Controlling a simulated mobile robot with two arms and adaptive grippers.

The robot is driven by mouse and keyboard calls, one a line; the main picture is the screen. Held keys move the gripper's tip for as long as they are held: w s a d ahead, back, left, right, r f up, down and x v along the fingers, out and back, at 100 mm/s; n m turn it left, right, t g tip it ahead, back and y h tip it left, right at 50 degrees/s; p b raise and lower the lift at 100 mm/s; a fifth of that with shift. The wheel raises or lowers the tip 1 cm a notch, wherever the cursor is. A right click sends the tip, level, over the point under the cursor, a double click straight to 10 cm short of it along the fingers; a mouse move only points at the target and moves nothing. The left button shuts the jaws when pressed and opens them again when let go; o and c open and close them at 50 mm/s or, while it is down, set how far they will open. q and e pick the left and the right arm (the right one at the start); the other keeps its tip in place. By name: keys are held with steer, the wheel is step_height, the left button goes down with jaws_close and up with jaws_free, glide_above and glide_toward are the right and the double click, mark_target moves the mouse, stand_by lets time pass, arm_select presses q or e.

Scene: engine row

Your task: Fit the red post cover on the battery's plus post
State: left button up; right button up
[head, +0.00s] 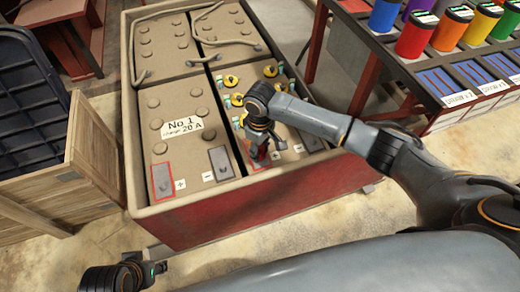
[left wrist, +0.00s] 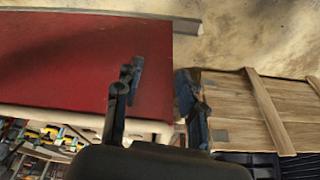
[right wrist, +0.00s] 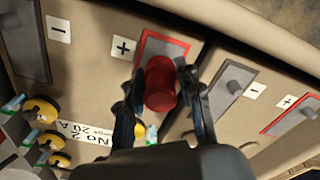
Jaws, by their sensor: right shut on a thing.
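The red post cover (right wrist: 160,84) is held between the fingers of my right gripper (right wrist: 158,92). It also shows in the head view (head: 262,158) below the gripper (head: 260,140). It is over the red-outlined plus plate (right wrist: 186,48) of battery No 2, beside the "+" label (right wrist: 123,47). The plus post is hidden behind the cover, so I cannot tell whether the cover touches or encloses it. My left gripper (left wrist: 158,80) is open and empty, low in front of the red crate side (left wrist: 60,60); it shows at the bottom left of the head view (head: 124,275).
Battery No 1 (head: 200,143) stands to the left, with its own plus plate (head: 162,181) and minus plate (head: 221,162). Battery No 2 carries yellow caps (head: 270,71). A wooden crate (head: 85,150) stands left; a table with coloured cans (head: 450,30) stands right.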

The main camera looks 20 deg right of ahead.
steer(key=shift+f+b, duration=0.5)
arm_select(q)
steer(key=v, duration=0.3)
steer(key=shift+r, duration=0.15)
arm_select(e)
steer(key=shift+f, duration=0.35)
steer(key=o, duration=1.3)
steer(key=shift+c, duration=0.2)
step_height(320, 180, up, 12)
steer(key=shift+f, duration=0.1)
